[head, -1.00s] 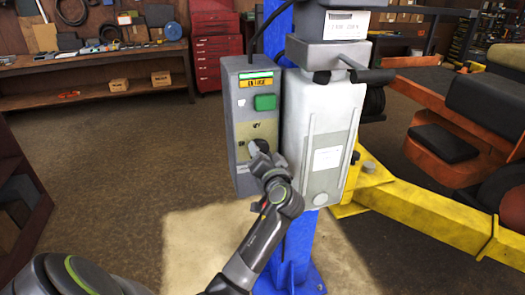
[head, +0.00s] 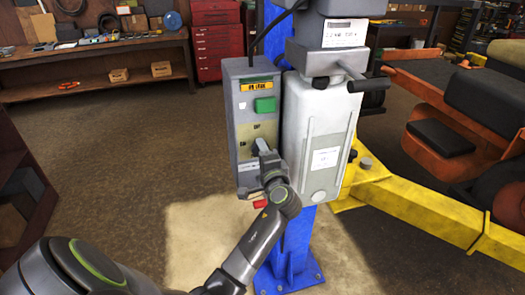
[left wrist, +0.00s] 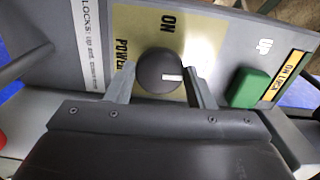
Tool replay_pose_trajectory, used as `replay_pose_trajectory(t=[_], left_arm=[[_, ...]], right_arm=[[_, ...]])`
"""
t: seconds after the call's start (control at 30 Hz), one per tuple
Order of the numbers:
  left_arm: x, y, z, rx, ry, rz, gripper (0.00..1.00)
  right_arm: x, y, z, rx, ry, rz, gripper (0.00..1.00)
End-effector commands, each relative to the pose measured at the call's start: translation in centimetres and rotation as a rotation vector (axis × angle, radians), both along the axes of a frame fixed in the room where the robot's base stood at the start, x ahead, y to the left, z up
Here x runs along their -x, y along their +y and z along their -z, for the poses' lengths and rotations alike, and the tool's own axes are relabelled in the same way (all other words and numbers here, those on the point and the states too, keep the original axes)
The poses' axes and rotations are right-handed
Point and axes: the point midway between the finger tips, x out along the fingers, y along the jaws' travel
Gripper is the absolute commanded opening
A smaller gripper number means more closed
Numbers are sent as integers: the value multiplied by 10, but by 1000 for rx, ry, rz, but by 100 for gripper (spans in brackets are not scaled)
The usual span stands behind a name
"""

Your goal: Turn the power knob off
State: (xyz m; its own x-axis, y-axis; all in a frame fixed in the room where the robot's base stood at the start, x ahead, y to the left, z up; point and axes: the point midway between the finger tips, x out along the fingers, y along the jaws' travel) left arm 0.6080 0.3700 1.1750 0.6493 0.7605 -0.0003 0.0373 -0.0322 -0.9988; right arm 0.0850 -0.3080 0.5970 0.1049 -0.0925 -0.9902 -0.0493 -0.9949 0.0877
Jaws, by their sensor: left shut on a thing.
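The power knob (left wrist: 157,70) is a round black knob with a white mark, set on a beige plate with the words ON and POWER. In the left wrist view the mark points right. My left gripper (left wrist: 162,85) has one finger on each side of the knob and is shut on it. In the head view my left gripper (head: 264,150) is at the lower part of the grey control box (head: 243,180) and mostly covers the knob. A green button (head: 265,105) sits above the plate. My right gripper is not in view.
The box is beside a white-grey unit (head: 308,120) on a blue post (head: 295,260). A black handle (head: 370,85) sticks out at its right. A yellow lift arm (head: 420,213) and an orange mower (head: 435,105) are on the right. Floor is clear at left.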

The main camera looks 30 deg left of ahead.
Motion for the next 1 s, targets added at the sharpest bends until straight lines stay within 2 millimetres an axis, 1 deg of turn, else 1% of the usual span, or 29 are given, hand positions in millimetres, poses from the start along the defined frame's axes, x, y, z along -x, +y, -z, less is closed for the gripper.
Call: replay_pose_trajectory(t=[0.03, 0.3, 0.67, 0.7, 0.8, 0.87, 1.0], left_arm=[[0, 1, -4, -16, 9, -1, 26], [0, 1, -3, -46, 43, 0, 26], [0, 1, -3, -50, 47, -1, 26], [0, 1, -3, -50, 45, -1, 50], [0, 1, -3, -50, 46, 0, 63], [0, 1, -3, -47, 46, 0, 70], [0, 0, -2, -46, 48, 0, 70]], right_arm=[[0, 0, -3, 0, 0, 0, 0], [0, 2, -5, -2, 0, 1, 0], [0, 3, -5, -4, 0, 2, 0], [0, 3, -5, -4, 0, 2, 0], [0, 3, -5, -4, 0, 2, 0], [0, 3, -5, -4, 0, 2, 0], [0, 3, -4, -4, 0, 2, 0]])
